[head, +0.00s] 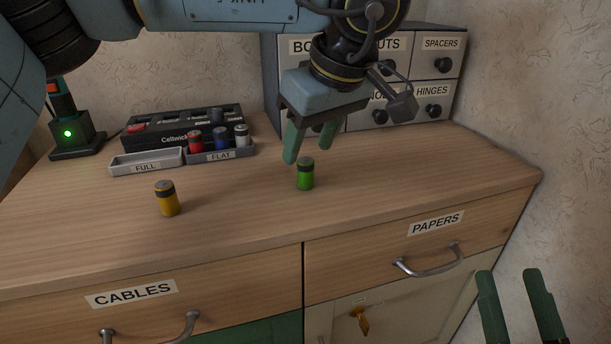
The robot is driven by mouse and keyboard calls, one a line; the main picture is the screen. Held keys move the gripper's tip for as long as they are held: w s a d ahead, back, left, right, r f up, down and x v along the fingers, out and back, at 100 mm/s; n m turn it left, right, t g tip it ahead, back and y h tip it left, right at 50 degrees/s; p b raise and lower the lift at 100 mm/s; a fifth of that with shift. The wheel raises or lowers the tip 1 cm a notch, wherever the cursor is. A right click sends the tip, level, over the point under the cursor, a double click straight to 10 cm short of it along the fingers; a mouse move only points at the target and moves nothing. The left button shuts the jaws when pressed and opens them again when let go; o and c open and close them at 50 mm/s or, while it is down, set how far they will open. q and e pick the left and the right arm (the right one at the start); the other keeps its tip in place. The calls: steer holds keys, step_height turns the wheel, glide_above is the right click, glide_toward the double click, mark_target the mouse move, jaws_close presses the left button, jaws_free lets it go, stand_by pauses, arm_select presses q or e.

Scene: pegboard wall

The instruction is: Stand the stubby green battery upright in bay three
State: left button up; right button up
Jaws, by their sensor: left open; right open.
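The stubby green battery (305,176) stands upright on the wooden counter, with a dark band near its top. My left gripper (309,154) is open and empty, pointing down with its green fingertips just above and behind the battery; I cannot tell whether a finger touches it. The black Cellwick charger (150,140) stands at the back left. My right gripper (520,285) is open and empty at the lower right, in front of the cabinet.
The FULL tray (146,162) looks empty. The FLAT tray (246,153) holds red, blue and white batteries. A yellow battery (167,198) stands at left on the counter. A labelled drawer unit (440,65) stands behind. The counter's right side is clear.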

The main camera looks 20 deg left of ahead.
mark_target(305, 159)
arm_select(q)
steer(key=b+x, duration=0.1)
steer(key=x, duration=0.2)
steer(key=shift+w+d+b, duration=0.15)
steer(key=shift+b, duration=0.2)
steer(key=shift+w+a+f+b, duration=0.15)
steer(key=shift+a+f+b, duration=0.15)
steer(key=shift+f, duration=0.3)
arm_select(e)
steer(key=s+r+t, duration=0.1)
steer(key=t, duration=0.1)
steer(key=s+r+t+y, duration=0.1)
steer(key=t, duration=0.1)
steer(key=shift+s+d+r, duration=0.3)
steer(key=shift+s+d, duration=0.05)
steer(key=shift+s, duration=0.05)
arm_select(q)
jaws_close()
